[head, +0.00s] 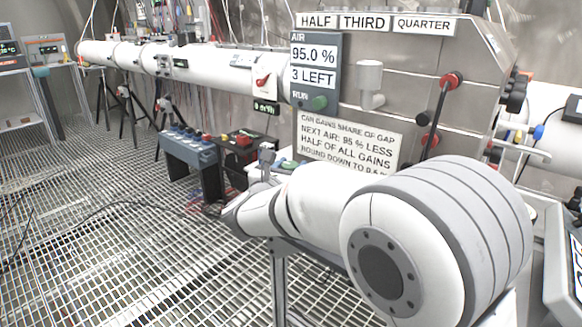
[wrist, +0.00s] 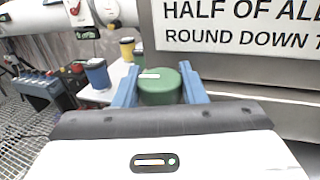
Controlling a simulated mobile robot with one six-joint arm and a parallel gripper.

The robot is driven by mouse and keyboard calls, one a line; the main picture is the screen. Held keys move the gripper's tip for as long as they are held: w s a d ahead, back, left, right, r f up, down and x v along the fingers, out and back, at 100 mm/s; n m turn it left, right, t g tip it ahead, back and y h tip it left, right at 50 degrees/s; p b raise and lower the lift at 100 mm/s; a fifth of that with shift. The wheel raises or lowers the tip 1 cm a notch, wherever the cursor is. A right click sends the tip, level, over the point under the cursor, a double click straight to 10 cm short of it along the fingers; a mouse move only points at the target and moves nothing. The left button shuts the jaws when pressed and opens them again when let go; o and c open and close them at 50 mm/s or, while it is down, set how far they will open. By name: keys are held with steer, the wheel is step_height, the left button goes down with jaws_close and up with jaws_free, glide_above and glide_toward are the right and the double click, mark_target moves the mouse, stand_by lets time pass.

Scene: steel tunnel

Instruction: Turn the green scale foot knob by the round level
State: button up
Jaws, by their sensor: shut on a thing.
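The green knob (wrist: 160,88) with a white mark on its top sits between the two blue fingers of my gripper (wrist: 159,92) in the wrist view. The fingers are shut on it from both sides. Its lower part is hidden by my gripper's body. In the head view my own arm covers much of this spot, and a small green piece (head: 290,164) shows just beyond the arm below the text sign. I cannot make out the round level in either view.
A steel panel with a text sign (wrist: 240,25) rises close behind on the right. A blue-grey switch box (head: 187,150) stands farther left.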

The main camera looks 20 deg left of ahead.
steer(key=shift+h+p, duration=0.3)
steer(key=shift+p, duration=0.1)
steer(key=m+h+p, duration=0.1)
steer(key=m+g+h+p, duration=0.1)
steer(key=h+p, duration=0.1)
steer(key=m+h+p, duration=0.2)
steer(key=shift+r+g, duration=0.25)
steer(key=shift+g, duration=0.05)
steer(key=m+g+h+p, duration=0.3)
steer(key=h+p, duration=0.1)
steer(key=h, duration=0.1)
steer(key=shift+f+m+p, duration=0.1)
steer(key=shift+m+p, duration=0.2)
steer(key=shift+p, duration=0.1)
steer(key=shift+f+m+g+h+p, duration=0.15)
steer(key=shift+m+g+h+p, duration=0.55)
steer(key=shift+g+h+p, duration=0.15)
steer(key=o, duration=1)
